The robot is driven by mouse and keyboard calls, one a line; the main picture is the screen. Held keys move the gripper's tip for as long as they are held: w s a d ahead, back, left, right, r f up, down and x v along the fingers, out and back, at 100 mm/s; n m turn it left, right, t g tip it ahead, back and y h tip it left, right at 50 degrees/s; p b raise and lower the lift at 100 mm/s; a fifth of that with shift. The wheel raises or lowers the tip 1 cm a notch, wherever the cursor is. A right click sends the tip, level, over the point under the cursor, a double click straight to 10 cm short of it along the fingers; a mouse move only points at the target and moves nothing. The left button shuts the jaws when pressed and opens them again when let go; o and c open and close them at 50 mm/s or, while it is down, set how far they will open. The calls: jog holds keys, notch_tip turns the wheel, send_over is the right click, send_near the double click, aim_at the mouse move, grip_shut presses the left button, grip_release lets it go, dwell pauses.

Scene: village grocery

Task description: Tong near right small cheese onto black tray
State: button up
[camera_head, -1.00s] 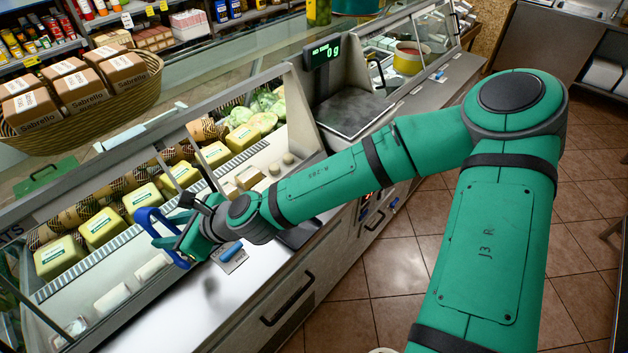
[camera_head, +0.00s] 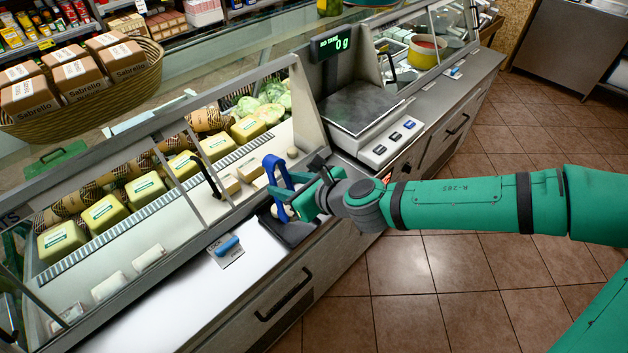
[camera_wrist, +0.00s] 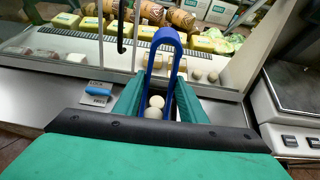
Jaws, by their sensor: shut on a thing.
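My gripper (camera_head: 308,197) is shut on blue tongs (camera_head: 277,187), held upright over the black tray (camera_head: 292,232) on the counter. The tongs' loop also shows in the wrist view (camera_wrist: 166,36), between the green fingers (camera_wrist: 157,110). Two small round white cheeses (camera_wrist: 154,107) show low between the tongs' arms in the wrist view. I cannot tell whether they lie on the tray or are gripped. The tongs' tips are hidden.
Yellow cheese blocks (camera_head: 103,212) line the case behind slanted glass and its frame. A scale (camera_head: 362,108) stands right of the tray. The counter's front left is clear.

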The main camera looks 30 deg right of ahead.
jog(key=shift+s+d+f, duration=0.1)
jog(key=shift+d, duration=0.3)
jog(key=shift+f, duration=2.75)
jog(key=o, duration=0.8)
